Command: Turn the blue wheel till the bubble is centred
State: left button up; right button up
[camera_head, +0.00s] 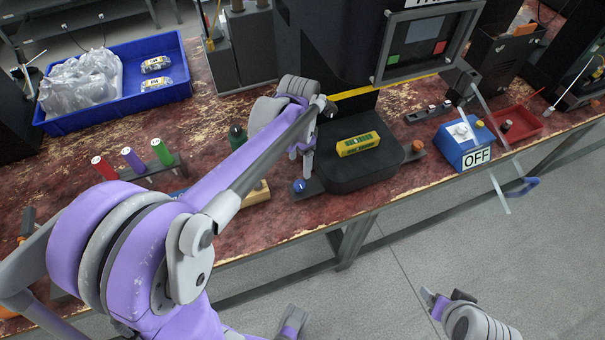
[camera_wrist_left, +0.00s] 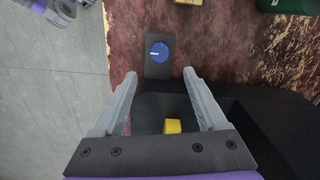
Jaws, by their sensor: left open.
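The blue wheel (camera_head: 299,186) sits on a small dark plate at the left of a black round-cornered block (camera_head: 345,180). It also shows in the left wrist view (camera_wrist_left: 159,51), with a white mark on its face. A yellow-and-green level (camera_head: 358,145) lies on the block; its bubble is too small to read. Part of it shows yellow in the wrist view (camera_wrist_left: 172,126). My left gripper (camera_head: 307,165) is open and empty above the wheel's side of the block. In the wrist view the wheel lies just beyond the fingertips, in line with their gap (camera_wrist_left: 159,74). My right gripper (camera_head: 436,300) is low over the floor; its jaws are unclear.
An orange knob (camera_head: 417,146) sits at the block's right. A blue switch box (camera_head: 466,150) with an OFF sign and a red tray (camera_head: 515,127) stand further right. A blue bin (camera_head: 185,90) and coloured spools (camera_head: 133,160) are at left. The bench's front edge is near the wheel.

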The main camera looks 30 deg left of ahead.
aim_at(300, 184)
pick_arm(q)
notch_tip(300, 184, down, 10)
jog(key=shift+s+r+b, duration=0.1)
jog(key=shift+r+b, duration=0.05)
jog(key=shift+b, duration=0.35)
grip_shut()
